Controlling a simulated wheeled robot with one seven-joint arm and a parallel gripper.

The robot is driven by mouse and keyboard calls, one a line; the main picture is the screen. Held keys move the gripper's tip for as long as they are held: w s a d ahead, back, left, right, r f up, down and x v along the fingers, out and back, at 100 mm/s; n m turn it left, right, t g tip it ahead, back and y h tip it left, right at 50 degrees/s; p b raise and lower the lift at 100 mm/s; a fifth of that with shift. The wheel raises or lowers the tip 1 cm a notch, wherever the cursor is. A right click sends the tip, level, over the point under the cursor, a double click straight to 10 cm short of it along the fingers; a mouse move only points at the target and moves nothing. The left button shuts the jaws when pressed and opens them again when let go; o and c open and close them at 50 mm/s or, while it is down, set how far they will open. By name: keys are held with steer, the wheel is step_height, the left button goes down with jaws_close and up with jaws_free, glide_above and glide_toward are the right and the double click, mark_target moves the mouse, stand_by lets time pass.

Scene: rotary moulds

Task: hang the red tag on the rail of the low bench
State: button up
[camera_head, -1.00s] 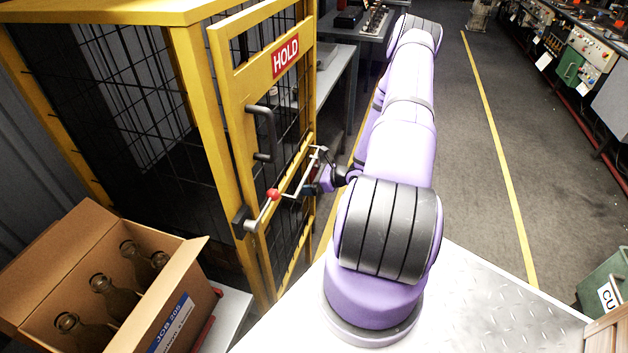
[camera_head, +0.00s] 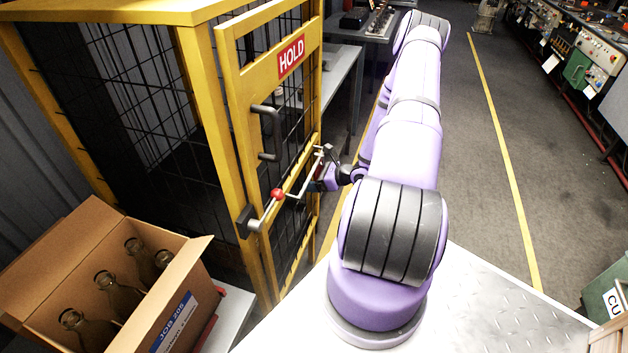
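My arm reaches forward from its base, and my gripper (camera_head: 318,182) is small and dark beside the yellow cage door (camera_head: 232,110). It is close to the metal latch rod with a red ball knob (camera_head: 278,193). I cannot pick out a red tag; the red HOLD plate (camera_head: 291,57) is fixed to the door. A grey bench (camera_head: 343,72) stands behind the door, partly hidden by the door and my arm. I cannot tell whether it is the low bench, and no rail shows clearly.
An open cardboard box (camera_head: 185,270) with several glass bottles stands at lower left. A dark door handle (camera_head: 268,130) is above the latch. Clear floor (camera_head: 470,150) with a yellow line (camera_head: 497,125) lies right of my arm. Machine benches (camera_head: 590,60) line the far right.

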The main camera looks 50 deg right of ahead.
steer(key=shift+r, duration=0.25)
steer(key=shift+s, duration=0.1)
steer(key=s+d, duration=0.3)
steer(key=s, duration=0.6)
steer(key=shift+d, duration=0.4)
stand_by(1.0)
stand_by(1.4)
